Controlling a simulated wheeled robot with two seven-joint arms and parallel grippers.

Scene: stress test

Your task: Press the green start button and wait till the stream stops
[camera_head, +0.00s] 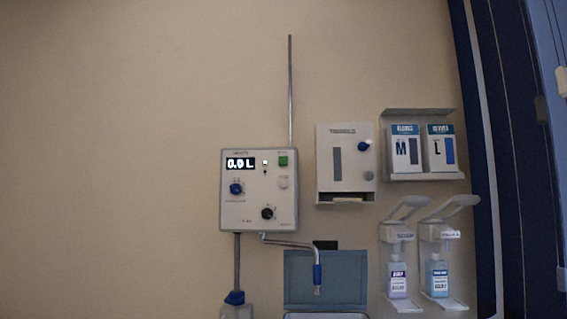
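A pale dispenser box (260,210) is fixed to the wall near the middle of the view. Its green start button (283,161) is at the upper right of its front. Its display (241,163) appears to read 0.0 L. A bent metal spout (292,244) with a blue sleeve (317,274) comes out below the box and points down. No stream can be seen at its tip. Neither of my grippers is in view.
A towel dispenser (346,186), a rack with two glove boxes (417,175) and two pump bottles (398,278) on brackets are to the right. The wall at left is bare.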

